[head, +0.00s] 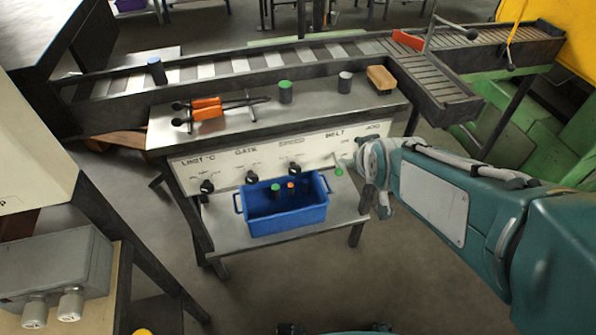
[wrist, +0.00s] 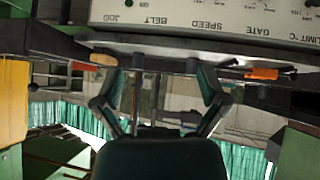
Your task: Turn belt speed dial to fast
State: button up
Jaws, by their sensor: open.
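The control panel (head: 320,150) is a pale strip on the front of the bench, with printed labels including GATE, SPEED, BELT and JOG. The black knob under SPEED (head: 295,169) is the belt speed dial; its pointer setting is too small to read. Two similar knobs, under LIMIT °C (head: 207,187) and GATE (head: 252,177), are to its left. My gripper (head: 377,205) is right of the dial, near the panel's right end, apart from the dial. In the wrist view my gripper (wrist: 165,65) has its fingers spread and empty. The panel (wrist: 170,12) shows upside down there.
A blue bin (head: 287,222) with small cylinders stands on the low shelf in front of the panel. Orange-handled tongs (head: 207,108), cylinders and a tan block (head: 381,78) are on the bench top.

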jog(key=w+a+f+n+t, duration=0.2)
jog(key=w+a+f, duration=0.2)
jog(key=w+f, duration=0.35)
jog(key=n+t+y, duration=0.4)
jog(key=n+t, duration=0.2)
jog(key=n, duration=0.1)
send_near(295, 172)
jog(key=x, duration=1.1)
jog(key=shift+s, duration=0.1)
jog(key=c, duration=1.1)
